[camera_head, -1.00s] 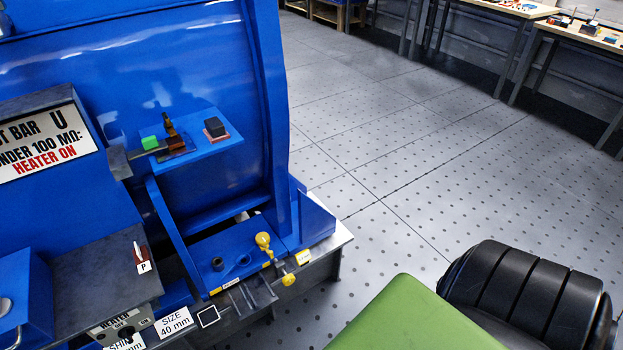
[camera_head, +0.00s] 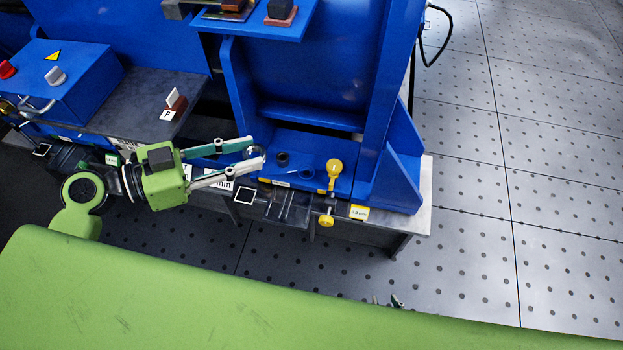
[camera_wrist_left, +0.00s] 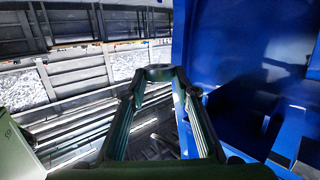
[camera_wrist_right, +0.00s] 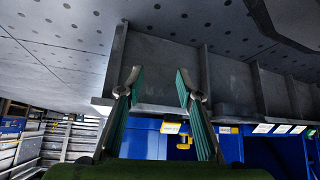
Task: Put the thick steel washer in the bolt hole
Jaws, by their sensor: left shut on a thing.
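My left gripper (camera_head: 256,156) reaches in from the left in the head view. Its fingertips are shut on a grey ring, the thick steel washer (camera_head: 254,152), which also shows between the tips in the left wrist view (camera_wrist_left: 160,71). The washer is held just left of the blue motor foot (camera_head: 310,146). On the foot are a dark round feature (camera_head: 282,158) and a bluish ring shape (camera_head: 306,172); I cannot tell which is the bolt hole. My right gripper (camera_wrist_right: 160,80) is open and empty; only its tips show at the bottom of the head view.
A yellow-knobbed part (camera_head: 334,168) stands on the foot's right side, with another yellow knob (camera_head: 326,220) below the front edge. Labels and dark trays (camera_head: 285,207) line that edge. A blue shelf (camera_head: 268,28) overhangs behind. The floor at right is clear.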

